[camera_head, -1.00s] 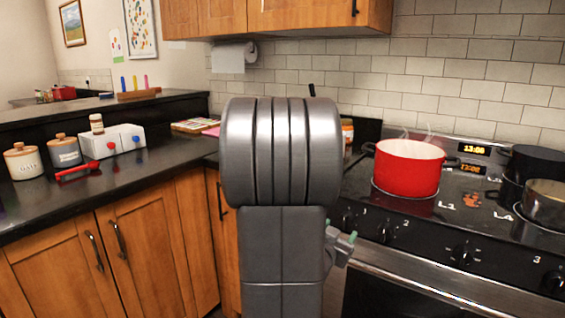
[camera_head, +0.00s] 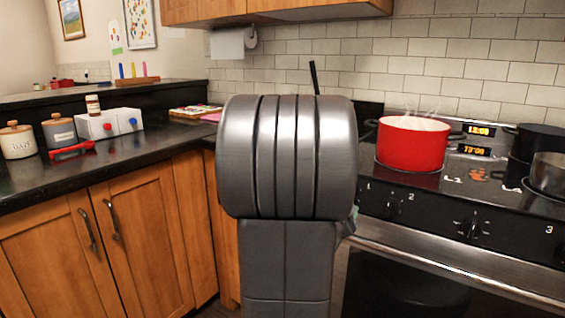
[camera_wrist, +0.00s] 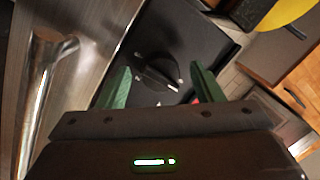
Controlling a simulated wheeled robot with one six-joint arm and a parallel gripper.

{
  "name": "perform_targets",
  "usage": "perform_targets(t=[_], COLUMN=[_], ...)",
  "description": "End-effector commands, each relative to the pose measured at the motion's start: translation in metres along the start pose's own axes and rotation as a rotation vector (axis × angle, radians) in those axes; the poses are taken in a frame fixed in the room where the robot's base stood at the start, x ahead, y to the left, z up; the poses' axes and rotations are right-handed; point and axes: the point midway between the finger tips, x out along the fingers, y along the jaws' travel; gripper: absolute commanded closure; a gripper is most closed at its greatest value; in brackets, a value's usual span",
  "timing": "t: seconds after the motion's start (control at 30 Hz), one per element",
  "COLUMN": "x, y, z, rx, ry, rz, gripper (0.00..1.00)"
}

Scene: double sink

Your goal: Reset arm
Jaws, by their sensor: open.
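My arm fills the middle of the head view and hides most of what is behind it, including nearly all of my gripper. In the wrist view my gripper (camera_wrist: 158,86) shows two green fingers standing well apart. It is open, with nothing between the fingertips. Beyond the fingers is a black stove knob (camera_wrist: 160,65) on the dark front panel. I cannot tell the exact gap between fingers and knob.
A red pot (camera_head: 411,143) steams on the stove at right, with a dark pot (camera_head: 540,140) and a metal pot (camera_head: 549,174) beside it. The oven handle (camera_wrist: 45,90) lies left in the wrist view. Canisters (camera_head: 60,132) and a red spoon (camera_head: 72,149) sit on the left counter.

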Motion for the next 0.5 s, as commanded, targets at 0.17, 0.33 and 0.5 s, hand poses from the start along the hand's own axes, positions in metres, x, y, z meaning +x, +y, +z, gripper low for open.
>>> perform_targets(t=[0.17, 0.33, 0.5], x=[-0.013, -0.048, -0.082], y=[-0.003, -0.003, -0.002], z=[0.000, -0.001, 0.000], rx=[0.117, 0.113, 0.112], ry=[0.006, 0.006, 0.004], rz=[-0.014, -0.014, -0.014], gripper=[0.40, 0.40, 0.40])
